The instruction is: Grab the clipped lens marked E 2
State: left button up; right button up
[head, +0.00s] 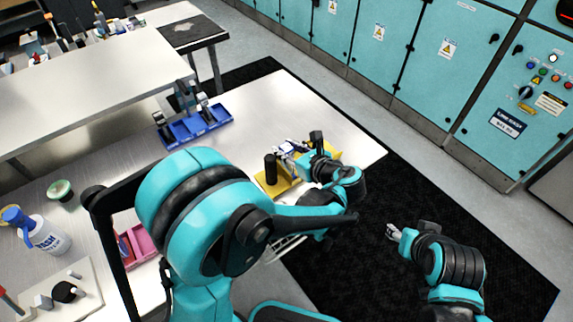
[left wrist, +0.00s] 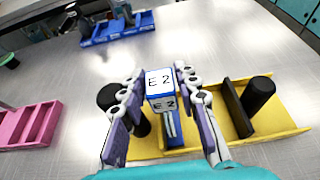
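The clipped lens marked E 2 (left wrist: 160,84) stands upright in the yellow tray (left wrist: 275,127), with a white top and blue edges. The label reads on its top and front. My left gripper (left wrist: 160,100) is open, with one finger on each side of the E 2 piece and narrow gaps beside its upper part. Its lower part is partly hidden between the fingers. In the head view my left gripper (head: 290,151) is over the yellow tray (head: 270,188). My right gripper (head: 391,232) is off the table above the black mat, too small to read its opening.
Black cylinders stand on both sides in the yellow tray, the right one (left wrist: 258,94) beside a dark upright plate (left wrist: 238,107). A blue tray (head: 193,127) with upright pieces is behind. A pink tray (left wrist: 28,124) lies left. Bare table separates the trays.

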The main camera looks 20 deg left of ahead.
pick_arm(q)
grip_shut()
jog(key=shift+r, duration=0.1)
